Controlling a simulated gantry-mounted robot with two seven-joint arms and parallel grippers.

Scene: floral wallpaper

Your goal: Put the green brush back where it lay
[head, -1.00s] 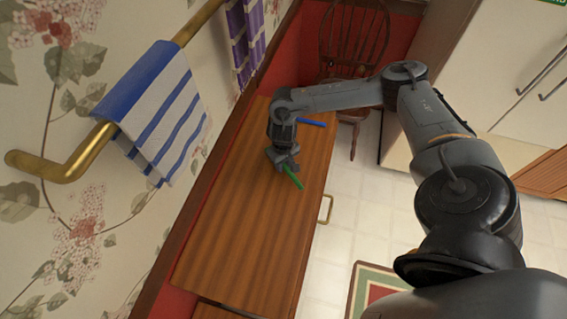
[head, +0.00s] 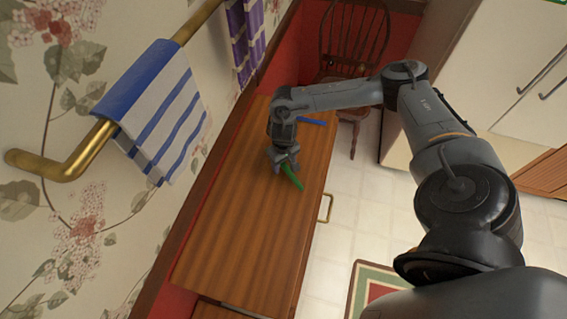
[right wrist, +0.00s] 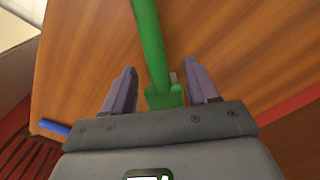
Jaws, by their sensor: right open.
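The green brush (head: 292,177) lies on the wooden table (head: 245,215), seen as a green handle beneath my right gripper (head: 284,164). In the right wrist view the green brush (right wrist: 153,50) runs between the two fingers of my right gripper (right wrist: 160,85), with a gap on both sides. The right gripper is open, and its fingers do not touch the brush in that view. The brush's end nearest the palm is partly hidden in the head view. My left gripper is not in view.
A blue object (head: 312,122) lies on the table farther back; its end shows in the right wrist view (right wrist: 54,127). A striped towel (head: 160,110) hangs on a brass rail at left. A wooden chair (head: 352,45) stands beyond. The table's near half is clear.

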